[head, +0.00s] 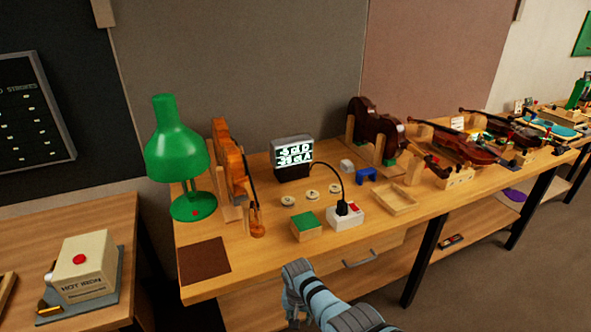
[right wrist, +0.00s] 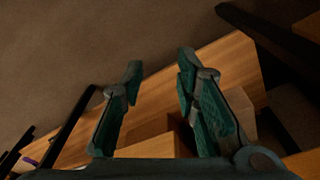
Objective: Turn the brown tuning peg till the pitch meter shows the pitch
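The pitch meter (head: 293,157) stands upright on the bench with two lit rows that end in D and A; their small figures are hard to read. A dark brown violin (head: 362,117) stands in a wooden holder with green parts, its neck pointing down to the right. An orange violin (head: 222,158) stands on edge by the lamp, its scroll (head: 257,231) low at the front. I cannot make out the brown tuning peg on either. My right gripper (right wrist: 161,68) is open and empty in the right wrist view. My left gripper is not in view.
A green lamp (head: 178,150), green-topped block (head: 306,227), white power box (head: 346,217) with a cable, and shallow wooden tray (head: 389,200) crowd the bench. More violins (head: 455,145) lie to the right. A hot iron box (head: 83,262) is on the left table. The brown mat (head: 205,260) is bare.

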